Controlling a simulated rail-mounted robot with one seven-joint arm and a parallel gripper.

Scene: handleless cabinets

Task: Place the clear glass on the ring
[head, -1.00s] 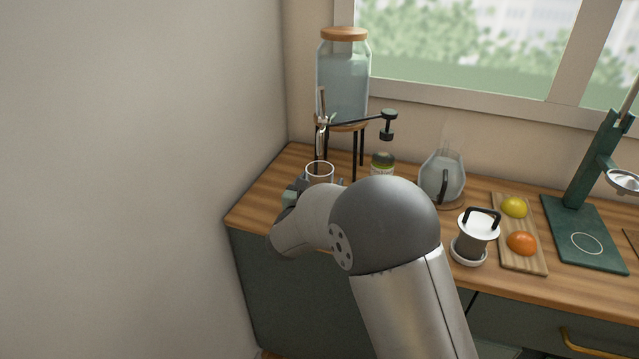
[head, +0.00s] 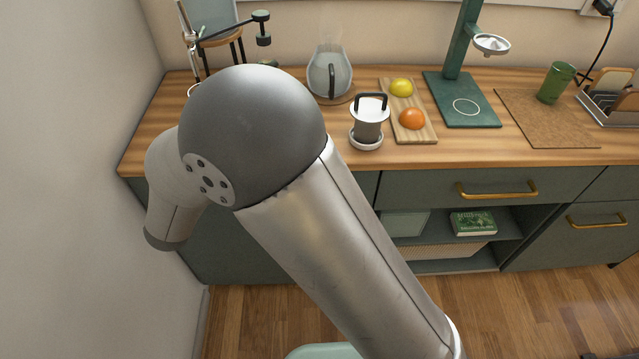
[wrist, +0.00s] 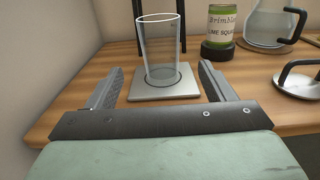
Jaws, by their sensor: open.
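The clear glass (wrist: 160,45) stands upright and empty on a grey square tile (wrist: 145,93) in the wrist view. A dark ring (wrist: 180,83) shows on the tile around the glass's base. My gripper (wrist: 160,73) is open, its two fingers apart with the glass between and just beyond their tips in the picture. I see no finger touching it. In the head view my arm hides my gripper and most of the glass; only part of its rim (head: 194,86) shows. A pale ring (head: 466,106) is drawn on the green base of a stand (head: 440,88) at the right, with nothing on it.
A board (head: 425,131) holds a lemon and an orange. A green cup (head: 555,83) is farther right. The wall (head: 70,150) is close on the left.

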